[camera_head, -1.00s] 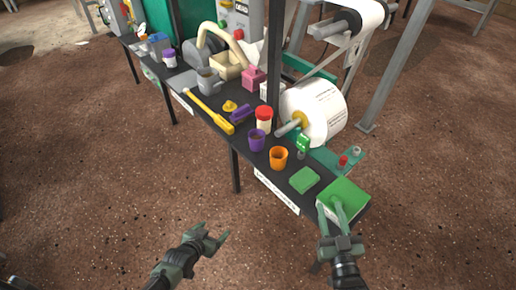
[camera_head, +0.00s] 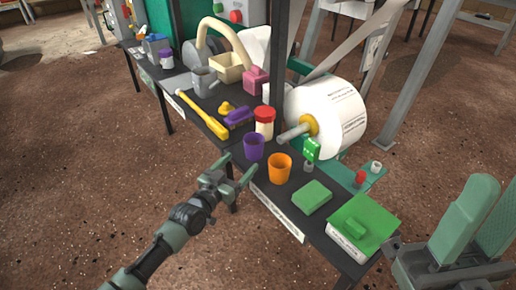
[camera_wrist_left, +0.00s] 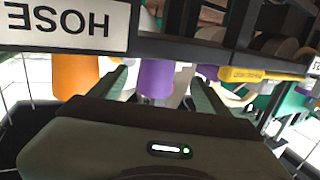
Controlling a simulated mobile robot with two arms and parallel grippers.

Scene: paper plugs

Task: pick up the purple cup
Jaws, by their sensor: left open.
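The purple cup (camera_head: 254,146) stands upright near the front edge of the dark bench, just left of an orange cup (camera_head: 280,168). My left gripper (camera_head: 241,169) is open and empty, in front of the bench edge with its fingers pointing toward the purple cup. In the left wrist view, which is upside down, the purple cup (camera_wrist_left: 156,78) shows between the two spread fingers, beyond their tips. The orange cup (camera_wrist_left: 75,76) is left of the fingers there. My right gripper (camera_head: 484,220) is close to the head camera at the right, its fingers apart and nothing between them.
Right of the cups are a green block (camera_head: 312,196) and a green-topped box (camera_head: 362,226). Behind stand a red-lidded jar (camera_head: 264,122) and a large paper roll (camera_head: 338,115). A purple tool (camera_head: 239,116) and yellow-handled tool (camera_head: 203,117) lie left. Floor in front is clear.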

